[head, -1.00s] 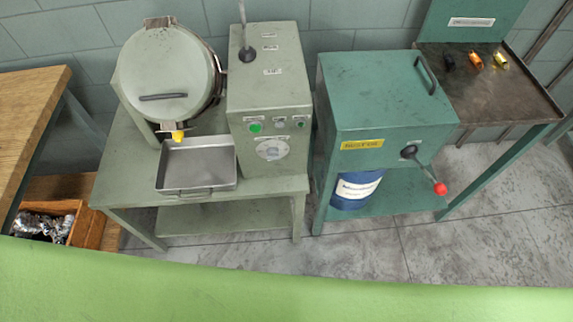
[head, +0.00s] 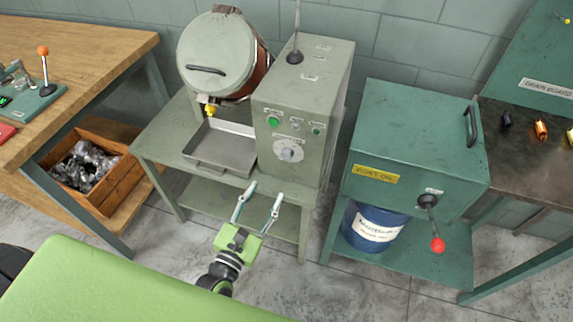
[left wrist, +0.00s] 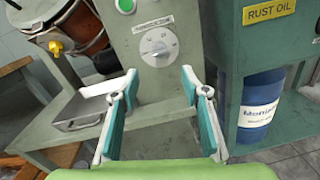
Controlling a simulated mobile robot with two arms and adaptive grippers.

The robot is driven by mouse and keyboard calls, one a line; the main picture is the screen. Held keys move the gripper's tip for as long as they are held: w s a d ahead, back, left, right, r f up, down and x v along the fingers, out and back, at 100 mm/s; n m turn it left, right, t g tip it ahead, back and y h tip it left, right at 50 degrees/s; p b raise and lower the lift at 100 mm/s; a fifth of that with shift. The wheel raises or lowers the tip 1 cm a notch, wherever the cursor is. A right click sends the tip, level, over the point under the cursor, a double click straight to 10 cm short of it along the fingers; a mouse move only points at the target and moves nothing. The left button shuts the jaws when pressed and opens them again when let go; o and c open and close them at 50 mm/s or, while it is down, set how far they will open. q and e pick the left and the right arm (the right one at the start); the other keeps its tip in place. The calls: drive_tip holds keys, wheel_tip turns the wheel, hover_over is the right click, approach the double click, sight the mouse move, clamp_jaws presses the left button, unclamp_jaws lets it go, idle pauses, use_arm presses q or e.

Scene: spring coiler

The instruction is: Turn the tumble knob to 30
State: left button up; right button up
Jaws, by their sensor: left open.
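The tumble knob (head: 289,151) is a pale round dial on the front of the grey-green control box (head: 305,90), below a green button. It also shows in the left wrist view (left wrist: 157,48), with markings around it too small to read. My left gripper (head: 260,193) is open and empty, in front of the machine's table and below the knob. In the left wrist view its two teal-padded fingers (left wrist: 160,85) stand apart, with the knob beyond and between them, not touched. My right gripper is not in view.
A round drum (head: 208,55) and a metal tray (head: 222,147) stand left of the control box. A teal rust oil cabinet (head: 410,135) with a red-knobbed lever (head: 437,243) stands to the right. A wooden bench (head: 75,60) is at left. Floor shows between the stands.

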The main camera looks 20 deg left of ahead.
use_arm(q)
approach(284, 159)
drive_tip(key=w, duration=0.4)
drive_tip(key=w+b, duration=0.1)
drive_tip(key=w, duration=0.1)
drive_tip(key=w+d+b, duration=0.1)
drive_tip(key=w, duration=0.1)
drive_tip(key=shift+w, duration=0.65)
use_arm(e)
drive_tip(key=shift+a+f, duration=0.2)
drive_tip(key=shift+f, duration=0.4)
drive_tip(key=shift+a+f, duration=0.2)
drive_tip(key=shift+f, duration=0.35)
use_arm(q)
drive_tip(key=shift+r, duration=0.1)
drive_tip(key=c, duration=1.1)
